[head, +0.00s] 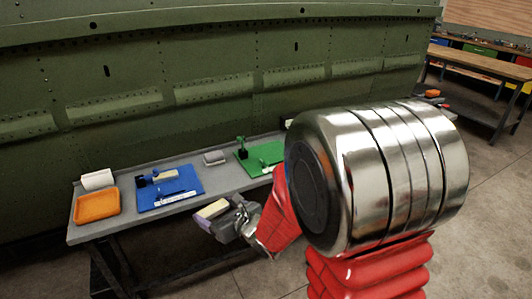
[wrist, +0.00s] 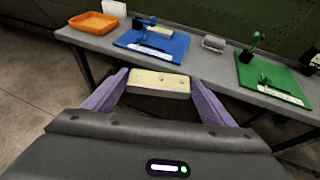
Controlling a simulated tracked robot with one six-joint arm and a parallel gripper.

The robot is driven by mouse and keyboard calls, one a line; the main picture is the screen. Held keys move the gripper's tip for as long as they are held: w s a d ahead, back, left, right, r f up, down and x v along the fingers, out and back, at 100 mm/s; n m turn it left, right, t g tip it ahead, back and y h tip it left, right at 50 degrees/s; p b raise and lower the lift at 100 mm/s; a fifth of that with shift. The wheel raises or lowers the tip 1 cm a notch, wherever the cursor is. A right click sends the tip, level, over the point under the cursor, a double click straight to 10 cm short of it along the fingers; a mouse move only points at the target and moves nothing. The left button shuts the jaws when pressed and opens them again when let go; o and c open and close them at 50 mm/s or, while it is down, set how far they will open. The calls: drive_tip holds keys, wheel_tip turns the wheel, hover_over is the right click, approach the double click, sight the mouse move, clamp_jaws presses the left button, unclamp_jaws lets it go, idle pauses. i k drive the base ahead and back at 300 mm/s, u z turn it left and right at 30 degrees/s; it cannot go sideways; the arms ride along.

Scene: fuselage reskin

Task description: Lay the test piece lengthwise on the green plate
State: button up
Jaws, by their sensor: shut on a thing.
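My gripper (wrist: 158,84) is shut on the cream-coloured test piece (wrist: 158,78), a short bar with small dark holes held crosswise between two purple fingers. In the head view the test piece (head: 212,208) shows in my gripper (head: 213,213), in front of the bench's near edge. The green plate (wrist: 275,80) lies on the bench to the right in the wrist view, apart from the piece. It carries a green clamp-like fitting and a white label strip. In the head view the green plate (head: 260,158) is partly hidden by my arm.
The grey bench (head: 215,178) also holds a blue plate (head: 186,190) with a similar fitting and a pale bar, an orange tray (head: 97,219), a white block (head: 97,180) and a small grey block (head: 214,158). The green fuselage wall (head: 200,60) rises behind.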

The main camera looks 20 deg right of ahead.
sight(263, 152)
drive_tip(key=u, duration=0.1)
drive_tip(key=i, duration=1)
drive_tip(key=z, duration=0.1)
